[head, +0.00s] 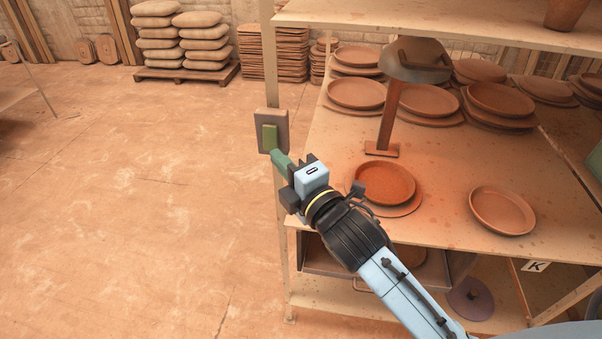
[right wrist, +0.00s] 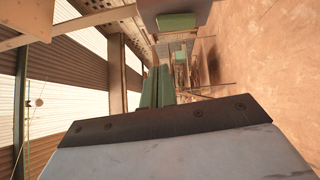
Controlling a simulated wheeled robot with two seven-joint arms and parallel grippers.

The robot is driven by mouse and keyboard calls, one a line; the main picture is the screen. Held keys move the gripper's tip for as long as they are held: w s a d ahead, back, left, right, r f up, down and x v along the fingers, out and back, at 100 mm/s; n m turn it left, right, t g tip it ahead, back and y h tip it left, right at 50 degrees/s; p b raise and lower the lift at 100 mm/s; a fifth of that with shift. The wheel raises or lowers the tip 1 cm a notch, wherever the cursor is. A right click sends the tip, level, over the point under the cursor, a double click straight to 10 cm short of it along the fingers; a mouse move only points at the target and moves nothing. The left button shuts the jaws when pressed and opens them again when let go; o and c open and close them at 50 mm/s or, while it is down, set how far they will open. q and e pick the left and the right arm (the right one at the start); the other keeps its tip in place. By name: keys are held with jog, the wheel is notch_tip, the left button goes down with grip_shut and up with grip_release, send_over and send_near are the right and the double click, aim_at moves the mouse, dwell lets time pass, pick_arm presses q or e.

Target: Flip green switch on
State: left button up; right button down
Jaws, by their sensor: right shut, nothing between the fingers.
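The green switch (head: 270,138) is a flat green rocker on a grey box fixed to the upright post at the left end of the shelf. In the right wrist view the switch (right wrist: 176,22) shows at the top, on the grey box. My right gripper (head: 279,157) is just below the switch, its green fingers pointing up toward it. Its fingers (right wrist: 157,85) are together and empty in the right wrist view. Whether the fingertips touch the rocker I cannot tell. My left gripper is not in view.
The wooden shelf (head: 450,185) to the right holds several clay plates and a lamp (head: 413,62) on a post. A clay plate (head: 385,182) sits close behind my right wrist. Stacked sacks (head: 200,45) stand on a pallet at the back. The floor at left is clear.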

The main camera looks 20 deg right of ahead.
jog(key=shift+r+v, duration=0.15)
jog(key=shift+v, duration=1.2)
jog(key=shift+r+v, duration=0.2)
jog(key=shift+v, duration=1.1)
jog(key=shift+d, duration=0.1)
